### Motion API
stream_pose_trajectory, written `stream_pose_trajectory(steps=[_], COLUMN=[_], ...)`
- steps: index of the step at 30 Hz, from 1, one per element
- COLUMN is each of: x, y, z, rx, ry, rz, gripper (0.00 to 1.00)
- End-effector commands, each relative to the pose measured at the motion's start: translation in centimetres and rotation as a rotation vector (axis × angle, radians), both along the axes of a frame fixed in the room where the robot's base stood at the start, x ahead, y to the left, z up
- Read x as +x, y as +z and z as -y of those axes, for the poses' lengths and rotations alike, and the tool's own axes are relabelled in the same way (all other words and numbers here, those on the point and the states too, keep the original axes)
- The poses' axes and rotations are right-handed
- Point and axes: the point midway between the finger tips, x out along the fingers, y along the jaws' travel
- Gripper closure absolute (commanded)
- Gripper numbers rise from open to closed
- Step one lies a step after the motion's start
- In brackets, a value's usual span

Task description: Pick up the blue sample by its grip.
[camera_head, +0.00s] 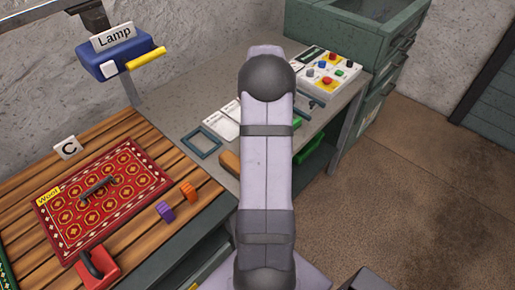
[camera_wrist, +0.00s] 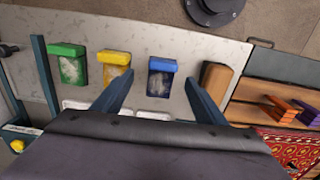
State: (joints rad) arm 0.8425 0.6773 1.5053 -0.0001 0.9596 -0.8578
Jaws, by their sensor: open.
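In the wrist view, the blue sample (camera_wrist: 160,80) lies on the pale worktop, with a blue band at its top end and a whitish patch below. My gripper (camera_wrist: 159,78) is open, and its two dark blue fingers appear on either side of the blue sample in the picture. Nothing is held between them. How high the fingertips are above the sample I cannot tell. A yellow sample (camera_wrist: 115,70) and a green sample (camera_wrist: 70,65) lie to its left. In the head view my arm hides the blue sample and my gripper.
A wooden block (camera_wrist: 216,80) lies just right of the right finger. In the head view, a dark square frame (camera_head: 201,141) is left of my arm, a button panel (camera_head: 328,76) is behind, and the red rug (camera_head: 103,205) lies on slats at left.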

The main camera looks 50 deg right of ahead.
Motion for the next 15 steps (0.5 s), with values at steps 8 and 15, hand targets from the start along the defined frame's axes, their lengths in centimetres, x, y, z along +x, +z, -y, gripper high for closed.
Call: stream_pose_trajectory(steps=[8,15], x=[-0.4,-0.5], y=[-1.5,-4.4], z=[-0.4,-0.5], rx=[0.004,0.003], ry=[0.0,0.0], rz=[-0.003,-0.002], gripper=[0.34,0.34])
